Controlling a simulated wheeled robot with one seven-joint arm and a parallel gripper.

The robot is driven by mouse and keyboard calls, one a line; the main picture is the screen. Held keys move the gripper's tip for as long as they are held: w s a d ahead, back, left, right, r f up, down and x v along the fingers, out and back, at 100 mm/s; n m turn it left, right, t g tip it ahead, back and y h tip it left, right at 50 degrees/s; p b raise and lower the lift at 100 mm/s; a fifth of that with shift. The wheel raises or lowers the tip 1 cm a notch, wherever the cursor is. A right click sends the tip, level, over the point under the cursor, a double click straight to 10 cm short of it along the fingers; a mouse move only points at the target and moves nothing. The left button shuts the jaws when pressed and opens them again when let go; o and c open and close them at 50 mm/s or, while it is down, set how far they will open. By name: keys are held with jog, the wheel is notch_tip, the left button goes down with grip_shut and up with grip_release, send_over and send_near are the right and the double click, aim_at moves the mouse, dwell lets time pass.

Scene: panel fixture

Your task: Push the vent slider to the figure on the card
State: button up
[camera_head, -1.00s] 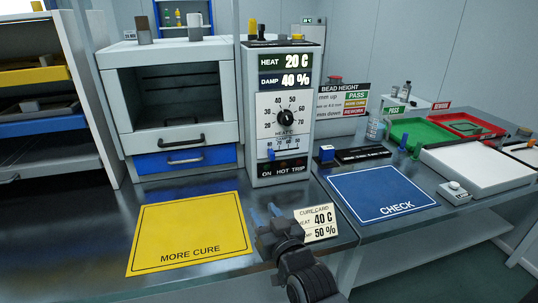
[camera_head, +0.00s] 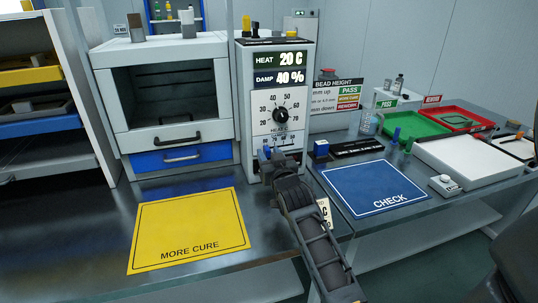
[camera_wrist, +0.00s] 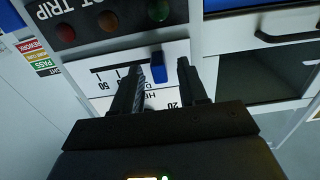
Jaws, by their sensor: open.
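The vent slider is a blue knob (camera_wrist: 158,68) on a white scale plate (camera_wrist: 105,78) low on the control box (camera_head: 240,130), seen upside down in the wrist view. My gripper (camera_wrist: 160,65) is open, its fingertips on either side of the knob with a gap each side. The display (camera_head: 281,68) reads HEAT 20 C and DAMP 40 %. The cure card (camera_head: 325,212) is mostly hidden behind my arm.
A black dial (camera_head: 281,115) sits above the slider. Lamps (camera_wrist: 108,20) line the strip beside it. A cabinet with a blue drawer (camera_head: 180,158) stands left. A yellow MORE CURE mat (camera_head: 190,225) and blue CHECK mat (camera_head: 365,190) lie flat on the bench.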

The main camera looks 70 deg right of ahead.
jog(key=shift+w+d, duration=0.2)
jog(key=shift+d, duration=0.05)
jog(key=shift+c, duration=0.4)
grip_shut()
